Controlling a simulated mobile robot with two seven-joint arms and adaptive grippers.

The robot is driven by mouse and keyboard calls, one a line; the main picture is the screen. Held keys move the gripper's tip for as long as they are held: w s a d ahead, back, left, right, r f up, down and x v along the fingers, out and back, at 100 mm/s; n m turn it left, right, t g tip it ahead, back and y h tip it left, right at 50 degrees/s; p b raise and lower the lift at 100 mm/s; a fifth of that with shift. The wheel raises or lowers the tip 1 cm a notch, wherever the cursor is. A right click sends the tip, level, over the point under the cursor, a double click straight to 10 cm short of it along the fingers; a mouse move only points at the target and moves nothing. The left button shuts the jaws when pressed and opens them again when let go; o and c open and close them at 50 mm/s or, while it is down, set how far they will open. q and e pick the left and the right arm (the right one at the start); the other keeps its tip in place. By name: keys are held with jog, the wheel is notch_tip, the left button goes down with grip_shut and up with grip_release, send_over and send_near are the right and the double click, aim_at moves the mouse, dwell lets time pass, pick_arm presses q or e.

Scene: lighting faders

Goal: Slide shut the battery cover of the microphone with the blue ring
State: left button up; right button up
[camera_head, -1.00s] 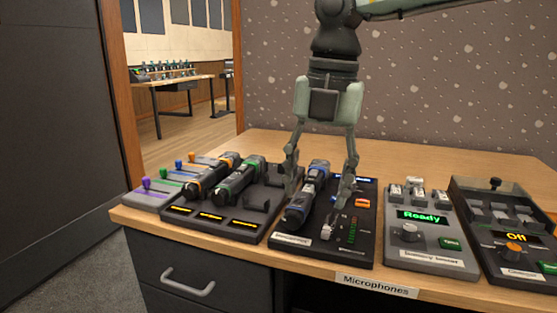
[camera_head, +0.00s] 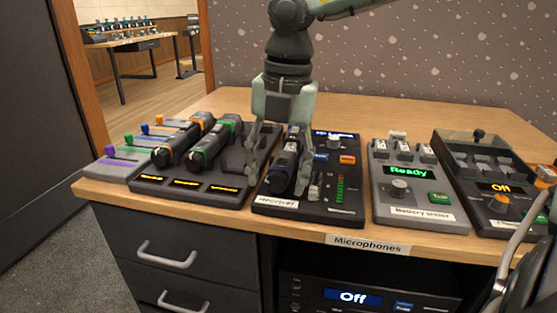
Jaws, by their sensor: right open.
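The microphone with the blue ring (camera_head: 283,171) lies on the dark receiver unit (camera_head: 322,208), its dark end toward the front edge of the table. My right gripper (camera_head: 278,186) reaches down over it from behind, open, with one finger to the left and one to the right of the microphone's body. I cannot tell whether the fingers touch it. The gripper hides the microphone's far part, and the battery cover is too small and covered to make out. My left gripper is not in view.
Microphones with an orange ring (camera_head: 182,143) and a green ring (camera_head: 213,146) lie on a dock (camera_head: 225,192) to the left. Right of the receiver stand a battery tester reading Ready (camera_head: 420,205) and a unit reading Off (camera_head: 490,185). The table behind is clear.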

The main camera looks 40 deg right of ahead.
aim_at(285, 158)
jog(key=shift+c, duration=0.3)
jog(key=c, duration=1.2)
jog(key=shift+o, duration=0.2)
jog(key=shift+w+d, duration=1.9)
jog(key=shift+d, duration=0.25)
jog(key=o, duration=1.2)
notch_tip(285, 158, up, 12)
jog(key=shift+s+d, duration=0.35)
jog(key=shift+s, duration=0.1)
